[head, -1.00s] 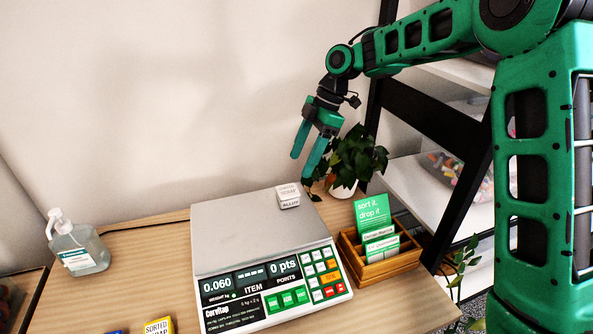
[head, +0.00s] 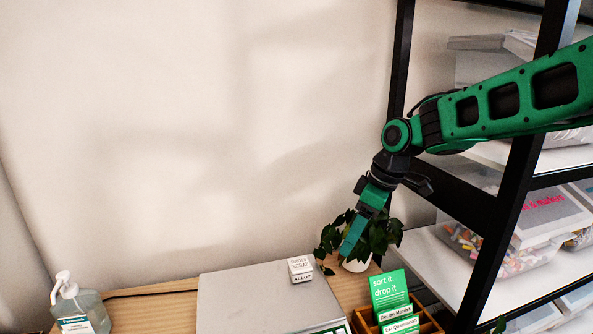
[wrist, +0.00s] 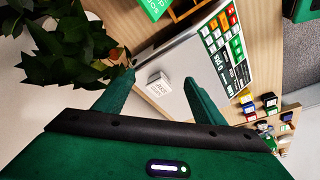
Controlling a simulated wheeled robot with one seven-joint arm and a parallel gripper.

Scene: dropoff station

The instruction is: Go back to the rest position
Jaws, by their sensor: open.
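My gripper (head: 352,236) is in the head view right of centre, in front of the potted plant and pointing down. In the wrist view its two green fingers (wrist: 160,92) stand apart with nothing held between them. A small white cube labelled as alloy scrap (head: 301,269) sits on the back right of the scale's grey plate (head: 245,300). The cube also shows in the wrist view (wrist: 159,83), beyond and between the fingers, apart from them. In the head view the scale's front is cut off by the lower edge.
A potted plant (head: 375,238) stands behind the scale, close to my gripper. A wooden card box (head: 431,326) with a green sign (head: 390,291) is to the right. A sanitizer bottle (head: 80,309) stands at left. A black-framed shelf (head: 513,205) with bins rises at right.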

